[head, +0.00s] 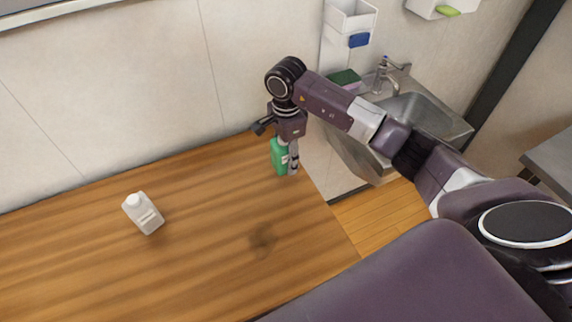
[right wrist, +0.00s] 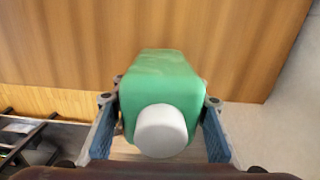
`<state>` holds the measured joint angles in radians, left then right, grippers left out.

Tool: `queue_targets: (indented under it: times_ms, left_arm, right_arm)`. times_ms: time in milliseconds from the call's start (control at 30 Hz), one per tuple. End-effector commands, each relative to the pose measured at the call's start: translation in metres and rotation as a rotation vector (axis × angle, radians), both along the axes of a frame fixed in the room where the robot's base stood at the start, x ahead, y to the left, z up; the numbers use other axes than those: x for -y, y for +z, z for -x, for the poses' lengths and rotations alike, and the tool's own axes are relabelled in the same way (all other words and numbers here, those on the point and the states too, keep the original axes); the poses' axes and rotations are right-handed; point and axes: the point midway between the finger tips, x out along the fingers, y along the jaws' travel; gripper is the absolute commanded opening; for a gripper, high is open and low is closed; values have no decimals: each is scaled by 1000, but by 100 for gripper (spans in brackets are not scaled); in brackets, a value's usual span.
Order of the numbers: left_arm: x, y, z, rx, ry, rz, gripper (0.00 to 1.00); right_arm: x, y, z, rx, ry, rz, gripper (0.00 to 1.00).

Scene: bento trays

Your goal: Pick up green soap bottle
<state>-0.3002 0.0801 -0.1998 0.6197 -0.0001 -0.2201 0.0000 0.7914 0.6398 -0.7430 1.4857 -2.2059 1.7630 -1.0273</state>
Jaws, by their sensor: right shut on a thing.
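The green soap bottle (head: 279,157) is at the far right corner of the wooden table in the head view. In the right wrist view it is a green box-shaped bottle (right wrist: 162,82) with a round white cap. My right gripper (head: 289,161) is shut on the bottle, with a finger on each side of it; the fingers also show in the right wrist view (right wrist: 160,130). I cannot tell whether the bottle's base touches the table. My left gripper is not in view.
A metal sink (head: 430,115) with a faucet (head: 390,72) lies beyond the table's right edge. The wall (head: 120,90) is close behind. Much of the tabletop is clear.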

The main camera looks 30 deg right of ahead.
Motion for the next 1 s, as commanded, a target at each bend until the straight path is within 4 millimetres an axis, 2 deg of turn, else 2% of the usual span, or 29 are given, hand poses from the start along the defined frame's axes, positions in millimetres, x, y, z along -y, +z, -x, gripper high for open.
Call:
queue_targets:
  times_ms: [300,500,700,1000]
  left_arm:
    - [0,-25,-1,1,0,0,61]
    - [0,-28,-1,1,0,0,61]
    - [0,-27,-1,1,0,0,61]
    - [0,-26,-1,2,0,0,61]
  right_arm:
    - [0,84,-2,10,2,0,8]
    - [0,129,-2,7,1,1,8]
    - [0,154,-1,4,1,1,8]
    - [0,166,0,1,1,-1,8]
